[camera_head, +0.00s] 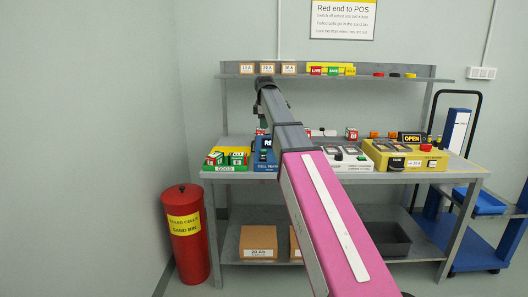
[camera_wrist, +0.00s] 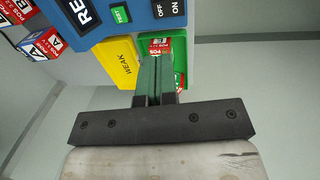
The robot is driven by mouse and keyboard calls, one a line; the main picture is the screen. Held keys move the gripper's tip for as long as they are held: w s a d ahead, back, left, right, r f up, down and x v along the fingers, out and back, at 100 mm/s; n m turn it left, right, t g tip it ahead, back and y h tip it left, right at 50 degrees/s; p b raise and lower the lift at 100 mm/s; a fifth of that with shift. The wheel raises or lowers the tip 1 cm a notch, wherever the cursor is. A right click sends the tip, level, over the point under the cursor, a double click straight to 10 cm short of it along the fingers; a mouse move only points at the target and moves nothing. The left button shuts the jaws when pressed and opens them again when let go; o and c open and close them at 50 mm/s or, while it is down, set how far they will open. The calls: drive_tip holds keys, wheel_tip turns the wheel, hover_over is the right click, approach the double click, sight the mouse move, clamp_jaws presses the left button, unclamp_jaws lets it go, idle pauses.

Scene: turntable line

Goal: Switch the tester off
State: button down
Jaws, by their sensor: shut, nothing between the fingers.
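The blue cell tester (camera_head: 264,167) stands on the table's front edge, partly hidden by my arm. In the wrist view its blue body (camera_wrist: 112,22) fills the top, with a dark display reading "RE" (camera_wrist: 83,12) and a green TEST button (camera_wrist: 121,14). An OFF/ON label (camera_wrist: 166,9) is at the top edge; I cannot make out the switch itself. My gripper (camera_wrist: 154,62) is shut and empty, its green fingers together beside the tester, over the yellow WEAK tray and green tray. In the head view its fingertips are hard to make out.
In the head view the green GOOD tray (camera_head: 225,169) holds several cells left of the tester. A shelf (camera_head: 340,78) runs above. A red sand bin (camera_head: 186,250) stands on the floor.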

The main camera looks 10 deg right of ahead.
sight(264, 157)
drive_tip(key=f, duration=0.4)
drive_tip(key=w+f, duration=0.1)
drive_tip(key=f, duration=0.4)
drive_tip(key=w+f, duration=0.1)
drive_tip(key=f, duration=0.4)
drive_tip(key=shift+d, duration=0.15)
drive_tip(key=shift+f, duration=0.1)
drive_tip(key=shift+s, duration=0.1)
idle(0.3)
drive_tip(key=shift+s, duration=0.65)
drive_tip(key=shift+r, duration=0.25)
